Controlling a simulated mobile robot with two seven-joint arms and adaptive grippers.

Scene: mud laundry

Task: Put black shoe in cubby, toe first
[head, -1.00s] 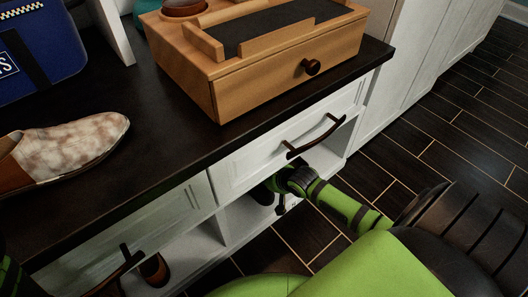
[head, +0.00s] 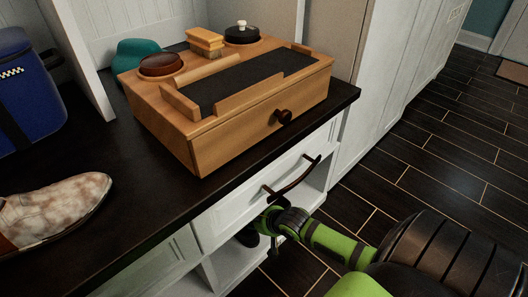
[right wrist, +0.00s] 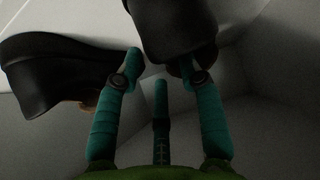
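My right arm reaches into the open cubby (head: 312,200) under the white drawer; its fingers are hidden there in the head view. A small part of a black shoe (head: 247,237) shows beside my wrist. In the right wrist view, one black shoe (right wrist: 172,28) is at the top centre, overlapping the tip of one finger of my right gripper (right wrist: 160,62). Another black shoe (right wrist: 55,72) lies at the left, near the other finger. The teal fingers are spread, with no shoe visibly clamped between them. Which way the toes point is unclear. My left gripper is not in view.
The dark bench top (head: 130,215) holds a wooden valet box (head: 235,130), a mottled shoe (head: 55,208) and a blue bag (head: 25,95). A drawer with a dark handle (head: 290,178) sits directly above my right wrist.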

